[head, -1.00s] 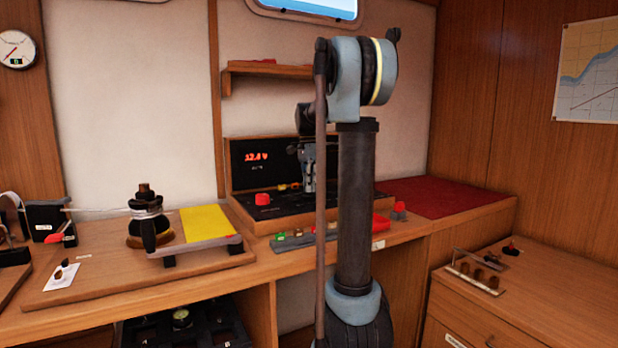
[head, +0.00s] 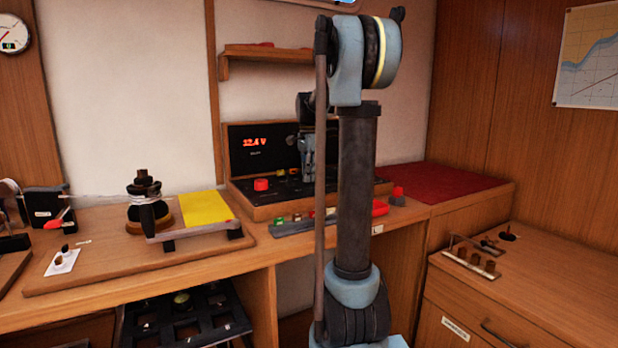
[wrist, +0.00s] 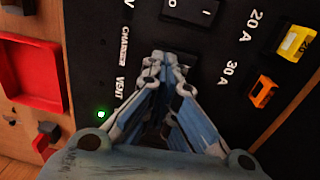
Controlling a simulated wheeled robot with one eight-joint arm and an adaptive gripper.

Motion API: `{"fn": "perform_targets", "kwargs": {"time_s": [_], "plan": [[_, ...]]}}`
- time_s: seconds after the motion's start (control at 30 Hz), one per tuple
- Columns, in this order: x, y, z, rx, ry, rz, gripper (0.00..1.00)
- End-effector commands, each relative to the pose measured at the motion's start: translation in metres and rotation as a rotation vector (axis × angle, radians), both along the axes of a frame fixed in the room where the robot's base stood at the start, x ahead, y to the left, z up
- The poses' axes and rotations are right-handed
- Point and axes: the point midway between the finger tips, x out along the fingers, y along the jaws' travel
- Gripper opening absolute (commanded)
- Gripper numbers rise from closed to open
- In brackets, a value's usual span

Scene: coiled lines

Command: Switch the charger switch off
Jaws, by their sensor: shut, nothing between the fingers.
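The black switch panel (head: 240,160) stands in a wooden console against the back wall, with a lit red voltage display. In the wrist view, the printed CHARGER label (wrist: 124,45) lies left of my fingertips. A black rocker switch (wrist: 190,10) with white I and O marks shows above the fingertips; I cannot tell which label it belongs to. The surface right of the CHARGER label is hidden behind my fingers, so the charger switch's position is unclear. My gripper (wrist: 167,62) is shut and empty, its tips close over the panel; contact cannot be told.
A small green light (wrist: 100,114) glows near the VENT label. Yellow and orange fuses (wrist: 262,91) sit at the 20 A and 30 A marks. A red knob (head: 261,184) is on the panel's left. A red tray (wrist: 30,75) lies left in the wrist view.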

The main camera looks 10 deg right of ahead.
Motion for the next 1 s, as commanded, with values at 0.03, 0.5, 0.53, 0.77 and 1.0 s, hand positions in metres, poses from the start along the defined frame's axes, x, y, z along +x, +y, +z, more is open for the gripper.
{"fn": "perform_targets", "kwargs": {"time_s": [0.03,0.5,0.53,0.77,1.0], "plan": [[0.000,0.000,0.000,0.000,0.000,0.000,0.00],[0.014,0.004,0.003,0.000,0.000,0.000,0.00],[0.014,0.004,0.003,0.000,0.000,0.000,0.00],[0.015,0.005,0.003,0.000,0.001,0.000,0.00],[0.014,0.003,0.013,0.000,0.001,-0.001,0.00]]}}
